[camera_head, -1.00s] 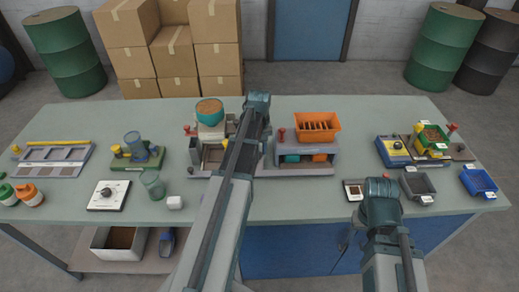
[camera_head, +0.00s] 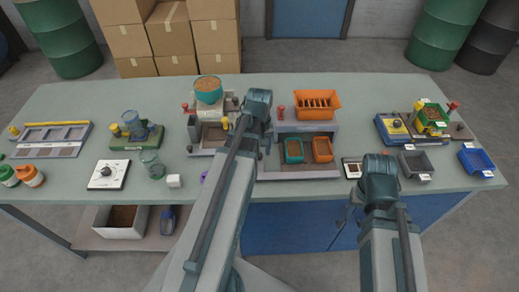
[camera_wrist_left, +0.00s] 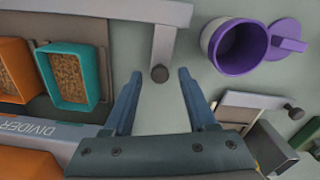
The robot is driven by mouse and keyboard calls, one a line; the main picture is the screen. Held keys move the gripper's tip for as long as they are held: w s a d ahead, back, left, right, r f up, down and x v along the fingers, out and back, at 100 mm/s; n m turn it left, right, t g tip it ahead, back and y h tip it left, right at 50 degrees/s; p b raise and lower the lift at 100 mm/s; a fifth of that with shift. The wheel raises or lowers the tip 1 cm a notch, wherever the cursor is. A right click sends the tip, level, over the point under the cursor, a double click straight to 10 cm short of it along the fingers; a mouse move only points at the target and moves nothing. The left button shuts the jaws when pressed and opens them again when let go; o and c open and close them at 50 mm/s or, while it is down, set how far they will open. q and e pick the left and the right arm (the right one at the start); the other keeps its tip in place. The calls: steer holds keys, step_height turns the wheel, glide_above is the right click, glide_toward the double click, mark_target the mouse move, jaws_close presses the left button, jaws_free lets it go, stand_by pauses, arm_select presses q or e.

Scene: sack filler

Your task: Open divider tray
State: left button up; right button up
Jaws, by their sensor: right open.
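The divider (camera_head: 305,128) stands mid-table under an orange slotted hopper (camera_head: 317,104). Its grey tray (camera_head: 300,175) is out toward the front, with a teal bin (camera_head: 294,151) and an orange bin (camera_head: 322,150) standing clear of the housing. In the left wrist view, the teal bin (camera_wrist_left: 69,75) holds brown granules. My right gripper (camera_head: 347,218) is open near the front edge.
A purple mug (camera_wrist_left: 236,48) lies just beside my left gripper. A filling station with a teal bowl (camera_head: 208,90) stands left of the divider. A small dark panel (camera_head: 352,170) and a grey bin (camera_head: 415,166) stand to the right.

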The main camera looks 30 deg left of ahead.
stand_by(0.3)
arm_select(q)
step_height(320, 180, up, 14)
steer(key=p, duration=1.4)
steer(key=shift+f, duration=0.1)
steer(key=s+d+f+m+b, duration=0.2)
steer(key=d+m, duration=0.2)
steer(key=d, duration=0.4)
steer(key=s+d+f+m+b, duration=0.2)
steer(key=s+d+m, duration=0.1)
steer(key=d, duration=0.5)
steer(key=s+d+f+m+y+b, duration=0.1)
steer(key=s+d+f+m+b, duration=0.1)
steer(key=d+m, duration=0.3)
steer(key=d+b, duration=0.1)
steer(key=d, duration=0.2)
steer(key=shift+s+d+f+m, duration=0.2)
steer(key=shift+d+f+m, duration=0.1)
steer(key=shift+d+f, duration=0.1)
